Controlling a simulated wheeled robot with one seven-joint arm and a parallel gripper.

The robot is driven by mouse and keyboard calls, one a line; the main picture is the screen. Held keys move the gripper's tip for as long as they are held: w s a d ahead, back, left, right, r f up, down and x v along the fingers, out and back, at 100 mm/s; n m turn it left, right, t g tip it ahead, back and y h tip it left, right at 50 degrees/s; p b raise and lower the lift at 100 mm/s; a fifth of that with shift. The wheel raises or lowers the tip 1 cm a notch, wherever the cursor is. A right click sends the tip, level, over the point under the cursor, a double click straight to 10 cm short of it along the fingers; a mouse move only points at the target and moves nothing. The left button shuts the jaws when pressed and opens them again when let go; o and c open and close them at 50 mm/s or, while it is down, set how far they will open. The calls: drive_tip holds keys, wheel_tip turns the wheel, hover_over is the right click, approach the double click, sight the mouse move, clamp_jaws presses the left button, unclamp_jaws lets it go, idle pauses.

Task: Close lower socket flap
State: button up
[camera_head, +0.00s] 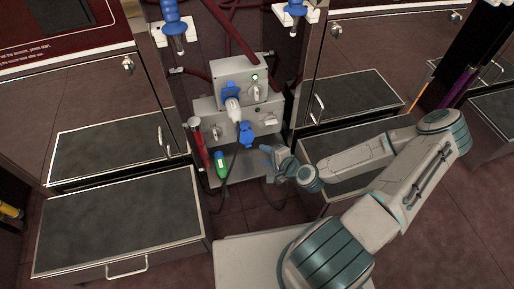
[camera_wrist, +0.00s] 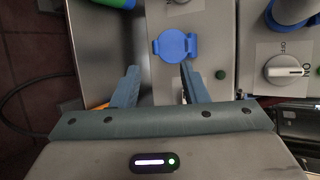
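The lower socket flap (camera_head: 246,135) is blue and sits on the front of the lower grey box (camera_head: 207,118). In the wrist view the flap (camera_wrist: 174,46) is a round lid with a small tab, lying over its socket. It looks flat against the panel, but I cannot tell whether a small gap is left. My gripper (camera_head: 268,151) is just below and right of the flap in the head view. In the wrist view my gripper (camera_wrist: 158,76) has its two fingers apart with nothing between them. The fingertips are near the flap, with no clear contact.
The upper grey box (camera_head: 256,72) carries a white plug (camera_head: 232,107) under a raised blue flap (camera_head: 230,91). A rotary knob (camera_wrist: 287,70) is beside it. Drawers (camera_head: 120,215) stand out at left.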

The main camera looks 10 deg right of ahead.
sight(247, 138)
drive_tip(key=p+v, duration=0.1)
drive_tip(key=v, duration=0.5)
drive_tip(key=shift+s, duration=0.1)
drive_tip(key=shift+c, duration=0.3)
drive_tip(key=c, duration=0.5)
drive_tip(key=shift+a+r+n+p, duration=0.15)
drive_tip(key=shift+n+p, duration=0.2)
drive_tip(key=shift+n, duration=0.35)
clamp_jaws()
drive_tip(key=w+a+r+n+g+h+p, duration=0.1)
drive_tip(key=w+r+n+g+p, duration=0.25)
drive_tip(key=n, duration=1.25)
drive_tip(key=w+a+r+n+g+h+p, duration=0.25)
drive_tip(key=w+n+g, duration=0.2)
drive_tip(key=n, duration=1.05)
drive_tip(key=w+b+x, duration=0.1)
drive_tip(key=b+x, duration=0.5)
drive_tip(key=x, duration=0.6)
drive_tip(key=shift+w+f+y, duration=0.25)
drive_tip(key=shift+w+y, duration=0.05)
drive_tip(key=shift+y, duration=0.05)
